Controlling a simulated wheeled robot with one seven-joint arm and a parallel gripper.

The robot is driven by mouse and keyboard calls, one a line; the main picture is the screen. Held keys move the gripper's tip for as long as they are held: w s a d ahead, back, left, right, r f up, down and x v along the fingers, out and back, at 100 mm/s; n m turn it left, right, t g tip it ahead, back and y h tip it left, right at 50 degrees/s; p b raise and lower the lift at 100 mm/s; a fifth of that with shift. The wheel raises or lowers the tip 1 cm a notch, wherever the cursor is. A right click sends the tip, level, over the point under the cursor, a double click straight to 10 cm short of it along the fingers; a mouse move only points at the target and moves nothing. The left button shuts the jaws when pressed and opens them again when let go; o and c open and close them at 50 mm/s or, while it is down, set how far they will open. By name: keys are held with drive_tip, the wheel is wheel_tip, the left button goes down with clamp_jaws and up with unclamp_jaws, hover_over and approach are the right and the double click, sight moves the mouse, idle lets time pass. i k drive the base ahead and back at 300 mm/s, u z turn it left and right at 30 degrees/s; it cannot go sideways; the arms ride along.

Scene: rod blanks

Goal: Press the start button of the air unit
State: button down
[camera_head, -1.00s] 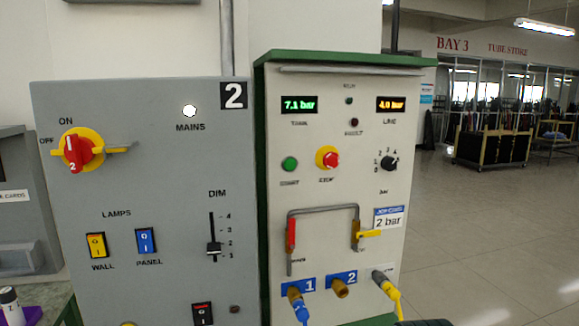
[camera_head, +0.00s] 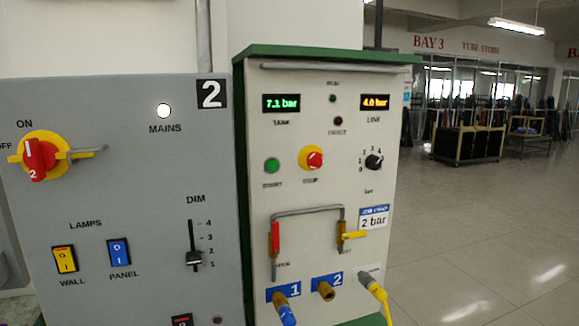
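The air unit (camera_head: 350,90) is a pale cabinet with a green frame, right of centre. Its green start button (camera_head: 272,165) sits at the upper left of its panel, above the label START. A red stop button (camera_head: 314,159) on a yellow base is to its right. The tank display (camera_head: 281,103) reads 7.1 bar in green, and the line display (camera_head: 374,102) reads 4.0 bar in amber. The lamps marked RUN and FAULT look dark. A black selector knob (camera_head: 373,161) is at the right. My gripper is not in view.
A grey electrical panel (camera_head: 150,215) marked 2 stands at the left, with a red-yellow main switch (camera_head: 37,160), lamp switches and a dim slider (camera_head: 194,259). Handles, valves and hoses stick out low on the air unit. Open floor (camera_head: 475,230) lies to the right, with carts behind.

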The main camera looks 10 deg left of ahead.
sight(273, 165)
drive_tip(key=i, duration=0.3)
drive_tip(key=u, duration=0.9)
